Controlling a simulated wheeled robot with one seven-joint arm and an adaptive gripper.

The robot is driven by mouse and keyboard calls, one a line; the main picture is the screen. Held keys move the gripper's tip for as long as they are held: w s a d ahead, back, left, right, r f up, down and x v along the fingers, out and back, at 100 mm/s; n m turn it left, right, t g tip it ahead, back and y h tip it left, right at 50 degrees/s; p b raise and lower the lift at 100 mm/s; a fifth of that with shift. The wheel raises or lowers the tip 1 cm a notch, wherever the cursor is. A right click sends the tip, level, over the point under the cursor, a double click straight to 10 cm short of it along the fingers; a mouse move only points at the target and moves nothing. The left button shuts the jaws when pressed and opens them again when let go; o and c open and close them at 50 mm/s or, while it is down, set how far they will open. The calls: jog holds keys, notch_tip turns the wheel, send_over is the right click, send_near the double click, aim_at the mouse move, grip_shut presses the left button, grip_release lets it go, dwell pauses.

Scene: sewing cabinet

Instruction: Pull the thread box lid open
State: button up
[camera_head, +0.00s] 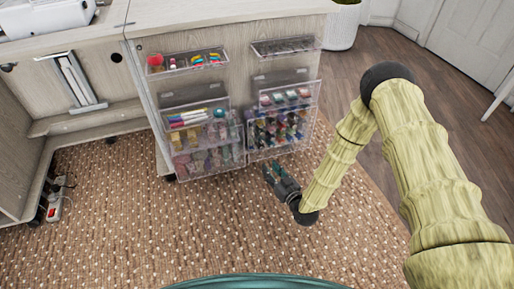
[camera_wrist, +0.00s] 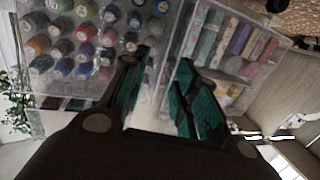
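The thread box (camera_head: 278,132) is a clear box of colored spools, low on the right of the cabinet front. In the wrist view its spools (camera_wrist: 82,38) fill the upper left, seen close and turned. My gripper (camera_head: 273,170) is in front of and just below this box in the head view. Its two dark green fingers stand apart and hold nothing; in the wrist view the gripper (camera_wrist: 165,72) points toward the gap between the two lower boxes. I cannot tell whether it touches a box. I cannot make out the lid's edge clearly.
A second clear box (camera_head: 207,158) hangs to the left of the thread box. Shallow clear trays (camera_head: 187,62) are mounted higher on the wooden cabinet (camera_head: 235,58). A white pot (camera_head: 341,28) stands behind right. The brown carpet (camera_head: 160,240) in front is clear.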

aim_at(257, 151)
jog(key=shift+t+y, duration=0.3)
jog(key=shift+t, duration=0.2)
jog(key=b+x, duration=0.1)
jog(key=x, duration=0.3)
jog(key=r+b+x, duration=0.1)
jog(key=x, duration=0.3)
jog(key=b+x, duration=0.2)
jog(key=x, duration=0.2)
jog(key=shift+w+r, duration=0.1)
jog(key=shift+r, duration=0.05)
grip_shut()
